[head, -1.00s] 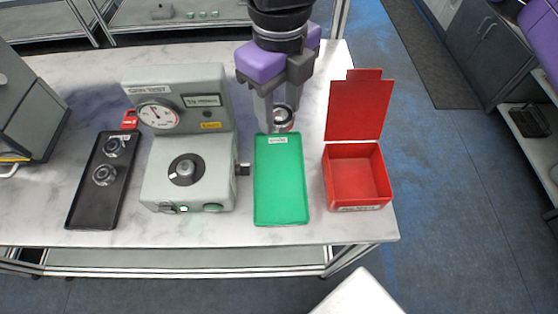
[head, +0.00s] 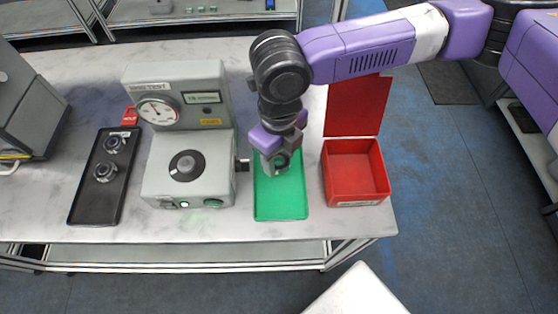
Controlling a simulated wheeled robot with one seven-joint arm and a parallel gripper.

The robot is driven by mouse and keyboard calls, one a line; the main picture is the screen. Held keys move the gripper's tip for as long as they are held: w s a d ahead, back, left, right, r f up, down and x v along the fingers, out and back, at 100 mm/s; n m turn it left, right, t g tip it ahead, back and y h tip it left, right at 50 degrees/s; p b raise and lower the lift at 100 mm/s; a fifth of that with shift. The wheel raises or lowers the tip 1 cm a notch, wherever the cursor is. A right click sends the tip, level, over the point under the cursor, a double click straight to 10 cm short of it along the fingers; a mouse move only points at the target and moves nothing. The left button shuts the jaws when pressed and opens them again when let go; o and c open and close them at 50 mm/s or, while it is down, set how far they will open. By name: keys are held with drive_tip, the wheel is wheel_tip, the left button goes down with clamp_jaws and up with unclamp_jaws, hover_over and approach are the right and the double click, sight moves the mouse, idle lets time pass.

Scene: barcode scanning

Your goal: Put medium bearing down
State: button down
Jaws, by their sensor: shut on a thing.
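The medium bearing (head: 282,159) is a small metal ring between the fingers of my gripper (head: 275,168). My gripper is shut on it and is over the upper part of the green tray (head: 280,205). I cannot tell whether the bearing touches the tray. My gripper and wrist hide the tray's far edge and part of the bearing.
A grey test machine (head: 187,165) with a dial stands just left of the green tray. A black tray (head: 92,203) with two bearings (head: 110,158) lies further left. An open red box (head: 356,172) stands at the right. The lower half of the green tray is clear.

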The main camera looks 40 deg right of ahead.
drive_tip(key=shift+f, duration=1.45)
drive_tip(key=shift+f, duration=0.2)
drive_tip(key=c, duration=0.7)
unclamp_jaws()
wheel_tip(320, 180, up, 12)
drive_tip(key=shift+r, duration=0.25)
drive_tip(key=shift+s, duration=0.1)
